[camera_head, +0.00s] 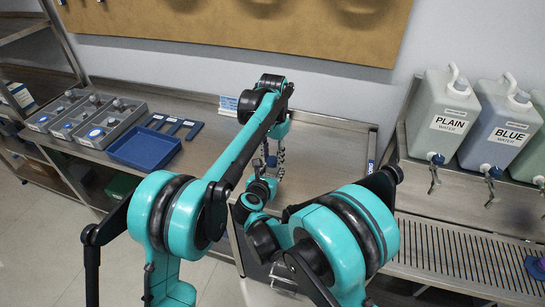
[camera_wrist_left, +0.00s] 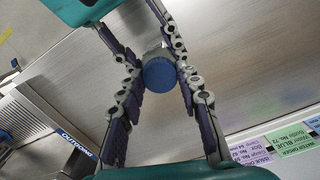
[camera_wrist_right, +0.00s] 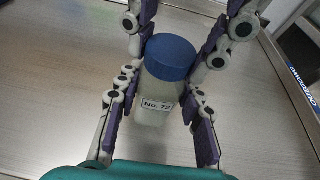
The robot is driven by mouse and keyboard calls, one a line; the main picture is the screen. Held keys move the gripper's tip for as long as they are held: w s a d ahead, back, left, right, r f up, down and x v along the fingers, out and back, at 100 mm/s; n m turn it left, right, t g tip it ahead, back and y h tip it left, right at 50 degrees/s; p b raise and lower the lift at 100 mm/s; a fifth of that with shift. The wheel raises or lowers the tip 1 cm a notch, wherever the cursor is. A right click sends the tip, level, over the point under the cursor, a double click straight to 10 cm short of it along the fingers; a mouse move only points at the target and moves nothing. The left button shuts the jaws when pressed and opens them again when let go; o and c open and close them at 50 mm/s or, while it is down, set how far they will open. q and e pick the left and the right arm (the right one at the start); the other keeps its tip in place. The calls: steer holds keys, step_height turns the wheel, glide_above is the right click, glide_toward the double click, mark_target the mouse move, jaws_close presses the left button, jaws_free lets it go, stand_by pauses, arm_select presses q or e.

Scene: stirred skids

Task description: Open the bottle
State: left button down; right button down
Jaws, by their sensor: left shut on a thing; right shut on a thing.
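The bottle (camera_wrist_right: 154,100) is pale and translucent, with a "No. 72" label and a blue cap (camera_wrist_right: 171,56) seated on its top. In the left wrist view the cap (camera_wrist_left: 159,74) faces the camera and hides most of the bottle. My left gripper (camera_wrist_left: 160,78) is shut with its fingers on either side of the cap. My right gripper (camera_wrist_right: 160,88) is shut on the bottle's body, below the cap. In the head view the two hands meet over the bench, left one above, and the bottle is mostly hidden between their fingers.
A blue tray (camera_head: 146,148) and a grey compartment tray (camera_head: 88,118) stand at the bench's left. At right, jugs of plain water (camera_head: 444,115) and blue water (camera_head: 500,125) stand above a drain grate (camera_head: 470,250). Bare bench (camera_head: 335,150) lies right of the hands.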

mark_target(273, 160)
arm_select(q)
steer(key=n, duration=1.1)
steer(key=shift+n, duration=0.4)
steer(key=n, duration=0.4)
steer(key=shift+n, duration=0.3)
steer(key=shift+r, duration=0.15)
steer(key=shift+r, duration=1)
steer(key=shift+r, duration=2.05)
arm_select(e)
steer(key=c, duration=0.9)
jaws_free()
